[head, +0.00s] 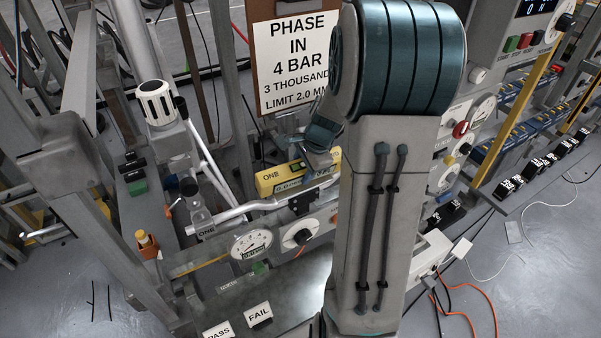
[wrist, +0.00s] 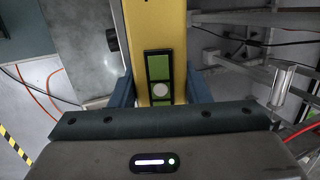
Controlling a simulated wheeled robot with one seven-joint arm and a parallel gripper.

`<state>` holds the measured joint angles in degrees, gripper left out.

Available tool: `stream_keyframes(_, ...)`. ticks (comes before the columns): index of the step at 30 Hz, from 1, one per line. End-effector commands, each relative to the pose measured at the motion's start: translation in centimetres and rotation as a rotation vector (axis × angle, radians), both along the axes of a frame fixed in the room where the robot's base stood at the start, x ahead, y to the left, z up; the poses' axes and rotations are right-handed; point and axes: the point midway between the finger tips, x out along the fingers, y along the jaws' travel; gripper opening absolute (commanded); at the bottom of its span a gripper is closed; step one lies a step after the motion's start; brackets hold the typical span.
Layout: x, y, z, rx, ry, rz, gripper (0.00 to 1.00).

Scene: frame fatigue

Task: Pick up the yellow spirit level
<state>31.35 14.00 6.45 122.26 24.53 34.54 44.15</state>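The yellow spirit level (wrist: 172,25) fills the upper middle of the wrist view, with a dark-framed green vial (wrist: 158,72) on its face. My gripper (wrist: 160,88) has one blue finger on each side of it, close to its edges with no clear gap. I cannot tell whether both fingers press on it.
A round gauge (head: 252,244) and a dial panel (head: 300,237) stand just below the level. A metal tube (head: 245,211) runs close in front. A sign (head: 292,55) hangs behind. PASS (head: 219,330) and FAIL (head: 258,314) labels lie on the bench below.

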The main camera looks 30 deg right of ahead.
Motion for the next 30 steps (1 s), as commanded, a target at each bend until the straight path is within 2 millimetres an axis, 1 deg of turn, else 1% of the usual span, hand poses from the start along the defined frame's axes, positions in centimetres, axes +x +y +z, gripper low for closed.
stream_keyframes(10,0.0,0.0,-0.1,-0.001,0.002,0.002,0.00)
stream_keyframes(14,0.0,0.0,0.3,-0.001,0.001,0.002,0.00)
stream_keyframes(19,0.1,0.0,1.6,-0.003,-0.003,0.003,0.00)
stream_keyframes(23,0.1,0.0,3.5,-0.003,-0.003,0.002,0.00)
stream_keyframes(29,-3.9,-2.1,3.2,-0.003,-0.002,-0.004,0.00)
stream_keyframes(30,-4.9,-2.6,3.2,-0.001,-0.001,-0.006,0.00)
